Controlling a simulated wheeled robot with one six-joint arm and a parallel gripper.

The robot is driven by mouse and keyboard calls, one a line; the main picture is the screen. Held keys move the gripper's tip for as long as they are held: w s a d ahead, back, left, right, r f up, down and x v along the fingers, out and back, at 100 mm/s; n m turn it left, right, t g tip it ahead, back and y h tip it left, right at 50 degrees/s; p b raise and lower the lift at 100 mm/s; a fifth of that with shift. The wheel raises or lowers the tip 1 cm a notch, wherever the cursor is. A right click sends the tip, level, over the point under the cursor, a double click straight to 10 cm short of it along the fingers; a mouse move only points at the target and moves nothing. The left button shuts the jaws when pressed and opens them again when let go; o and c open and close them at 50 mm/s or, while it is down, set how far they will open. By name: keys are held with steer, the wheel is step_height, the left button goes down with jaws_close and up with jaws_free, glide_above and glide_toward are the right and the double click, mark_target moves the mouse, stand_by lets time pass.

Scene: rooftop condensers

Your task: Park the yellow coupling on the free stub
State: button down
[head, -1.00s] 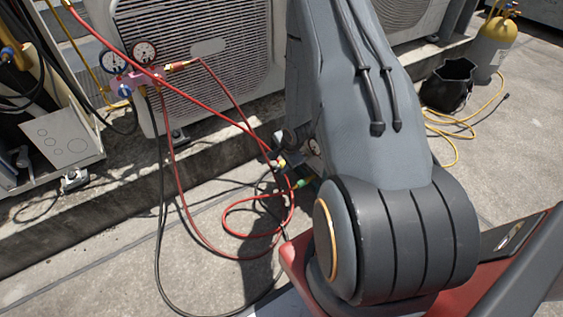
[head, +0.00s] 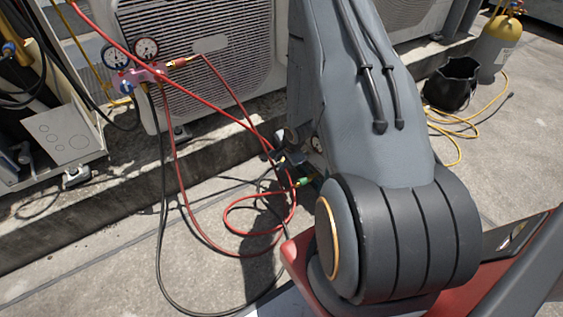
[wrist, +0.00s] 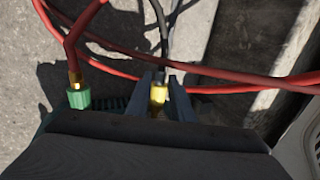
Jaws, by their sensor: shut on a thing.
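In the wrist view my gripper (wrist: 162,84) is shut on the yellow coupling (wrist: 158,96), with one dark finger on each side. A black hose (wrist: 158,30) runs away from the coupling. A green coupling (wrist: 78,96) on a red hose sits to the left of the fingers, apart from them. In the head view the green coupling (head: 303,182) shows beside my arm, and my gripper is mostly hidden behind the arm. The pink gauge manifold (head: 145,76) hangs in front of a condenser. I cannot make out the free stub in either view.
Red hoses (wrist: 225,90) cross close beyond the fingers. More hose loops lie on the concrete. A condenser (head: 235,55) stands on a raised kerb. An open metal unit (head: 60,135) is at left. A black bucket (head: 452,84) and a gas cylinder (head: 497,45) stand at right.

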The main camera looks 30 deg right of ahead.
steer(key=shift+a, duration=0.1)
steer(key=shift+a, duration=0.15)
steer(key=shift+a+p, duration=0.7)
steer(key=shift+a, duration=1.45)
